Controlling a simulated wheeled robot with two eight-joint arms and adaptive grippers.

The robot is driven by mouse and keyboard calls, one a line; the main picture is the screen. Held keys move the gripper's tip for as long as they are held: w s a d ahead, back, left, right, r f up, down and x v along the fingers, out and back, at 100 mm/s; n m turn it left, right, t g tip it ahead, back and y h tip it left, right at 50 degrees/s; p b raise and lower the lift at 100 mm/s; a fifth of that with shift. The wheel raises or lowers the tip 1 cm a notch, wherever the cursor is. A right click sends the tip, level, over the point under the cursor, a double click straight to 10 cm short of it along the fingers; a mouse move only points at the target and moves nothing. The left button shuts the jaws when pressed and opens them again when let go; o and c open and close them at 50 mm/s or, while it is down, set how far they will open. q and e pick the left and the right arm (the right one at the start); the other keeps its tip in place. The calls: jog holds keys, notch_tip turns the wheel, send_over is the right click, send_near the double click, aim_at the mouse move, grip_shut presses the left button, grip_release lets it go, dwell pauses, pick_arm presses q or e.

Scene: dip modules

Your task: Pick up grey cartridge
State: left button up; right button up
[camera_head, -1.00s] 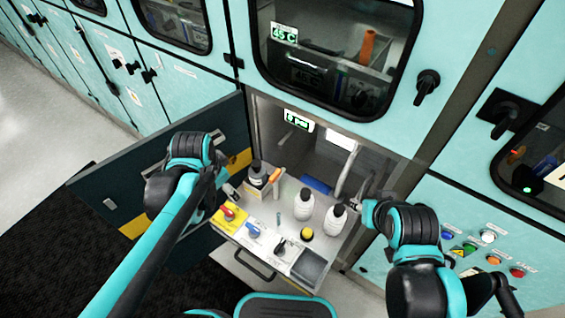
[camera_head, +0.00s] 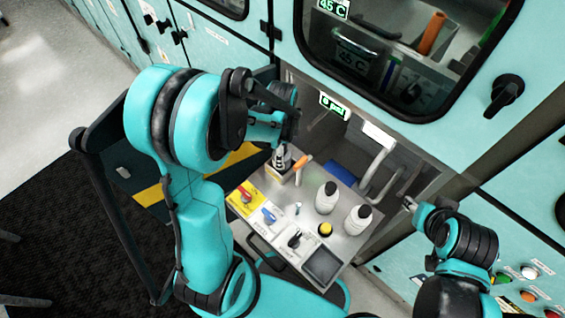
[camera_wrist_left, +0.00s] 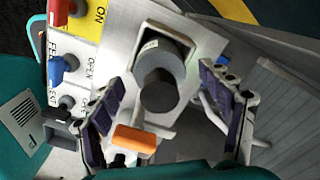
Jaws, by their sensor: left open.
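The grey cartridge (camera_wrist_left: 162,75) stands in a square holder (camera_wrist_left: 146,35) on the metal tray, seen from above in the left wrist view. It has a dark round top. In the head view the cartridge (camera_head: 282,158) shows just below my left wrist. My left gripper (camera_wrist_left: 165,102) is open, with one finger to each side of the cartridge in the picture; I see no contact. In the head view the left gripper is largely hidden by its own arm. My right gripper (camera_head: 409,204) is small at the right of the tray, and its finger opening is unclear.
Cabinet walls enclose the compartment behind.

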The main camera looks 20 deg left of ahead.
pick_arm(q)
notch_tip(320, 180, down, 3)
jog(key=shift+r+b, duration=0.1)
jog(key=shift+b, duration=0.25)
jog(key=c, duration=1.5)
